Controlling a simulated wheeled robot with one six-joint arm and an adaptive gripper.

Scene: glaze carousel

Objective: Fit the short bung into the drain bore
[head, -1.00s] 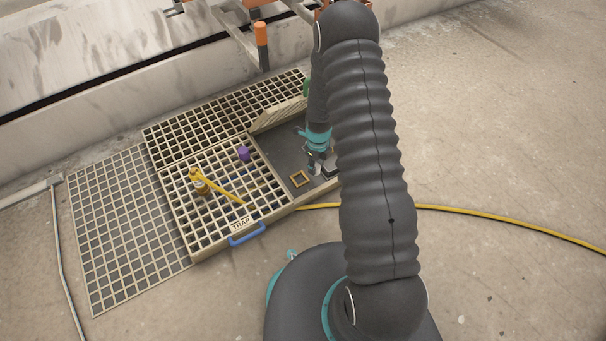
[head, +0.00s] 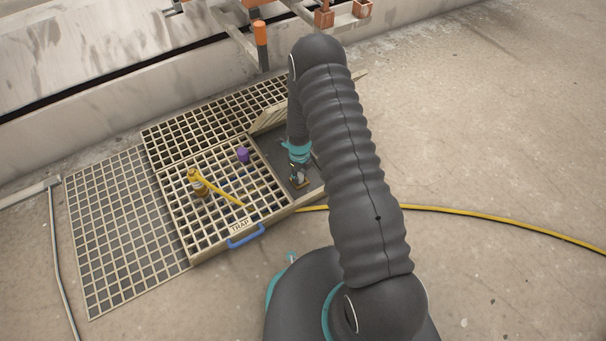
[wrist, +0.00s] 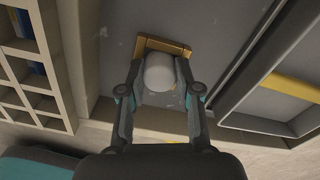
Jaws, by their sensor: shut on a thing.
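My gripper (head: 297,176) is at the dark sunken floor beside the trap grate, at the square brass frame. In the wrist view its two fingers (wrist: 160,78) are shut on a pale, round-topped piece, which I take for the short bung (wrist: 160,71). The brass frame (wrist: 151,46) shows just beyond the bung, partly covered by it and the fingers. I take this frame for the surround of the drain bore. The bore's opening is hidden, and I cannot tell whether the bung touches it.
The slatted grate (head: 181,215), with a blue handle (head: 246,236), lies left of the sunken floor. A purple piece (head: 243,155) and a yellow piece with a strap (head: 196,181) stand on it. A yellow hose (head: 480,215) crosses the concrete at right.

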